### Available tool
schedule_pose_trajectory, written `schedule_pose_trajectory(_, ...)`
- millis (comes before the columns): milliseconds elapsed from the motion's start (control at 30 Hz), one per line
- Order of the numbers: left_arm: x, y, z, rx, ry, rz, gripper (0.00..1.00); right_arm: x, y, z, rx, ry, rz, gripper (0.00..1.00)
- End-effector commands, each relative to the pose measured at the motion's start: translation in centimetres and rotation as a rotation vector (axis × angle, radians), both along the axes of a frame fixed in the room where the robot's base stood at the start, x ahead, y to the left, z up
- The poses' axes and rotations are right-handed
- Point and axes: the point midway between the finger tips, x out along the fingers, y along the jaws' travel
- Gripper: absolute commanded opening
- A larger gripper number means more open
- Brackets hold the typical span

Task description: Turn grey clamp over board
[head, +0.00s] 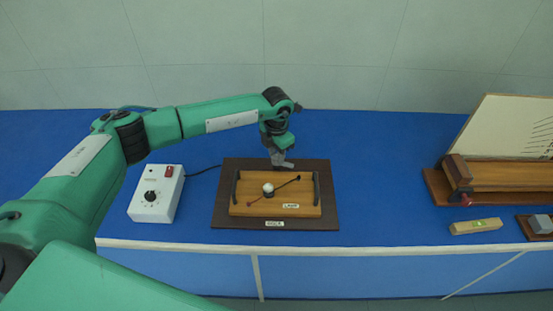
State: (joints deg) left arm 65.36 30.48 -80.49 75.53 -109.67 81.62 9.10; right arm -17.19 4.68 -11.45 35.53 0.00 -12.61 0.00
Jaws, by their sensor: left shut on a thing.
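A wooden board (300,209) labelled LAMP lies on a dark base plate (226,215) labelled DOCK. It has a dark bar at its left and right ends, and a white ball with a slanted thin rod in its middle. My left gripper (279,157) points down at the board's far edge and is shut on a small grey piece, which appears to be the grey clamp (286,165). The fingers hide part of the clamp. I cannot tell whether it overlaps the board. My right gripper is not in view.
A white control box (156,194) with a red switch and a black knob stands left of the base plate, its cable running toward it. A wooden apparatus (508,172) with a pale panel, a level (476,226) and a grey block (541,223) are at right. Blue bench between is clear.

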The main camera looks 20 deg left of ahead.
Motion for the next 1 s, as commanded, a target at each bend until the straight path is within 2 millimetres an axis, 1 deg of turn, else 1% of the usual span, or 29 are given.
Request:
schedule_pose_trajectory(33, 0.1, 0.1, -0.6, 0.001, -0.004, -0.042, 0.06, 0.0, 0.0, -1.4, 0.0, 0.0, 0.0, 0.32)
schedule_pose_trajectory(533, 0.1, 0.0, -0.5, 0.0, -0.005, -0.518, 0.06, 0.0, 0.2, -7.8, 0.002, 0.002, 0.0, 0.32)
schedule_pose_trajectory(600, 0.1, 0.0, -0.5, 0.0, -0.004, -0.584, 0.06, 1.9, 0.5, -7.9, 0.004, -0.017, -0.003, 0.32)
schedule_pose_trajectory(633, 0.1, 0.0, -0.5, 0.0, -0.004, -0.613, 0.06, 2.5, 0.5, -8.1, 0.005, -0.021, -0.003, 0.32)
schedule_pose_trajectory(1000, 0.1, 0.0, -0.3, 0.0, -0.005, -0.962, 0.06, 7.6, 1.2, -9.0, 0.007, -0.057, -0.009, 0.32)
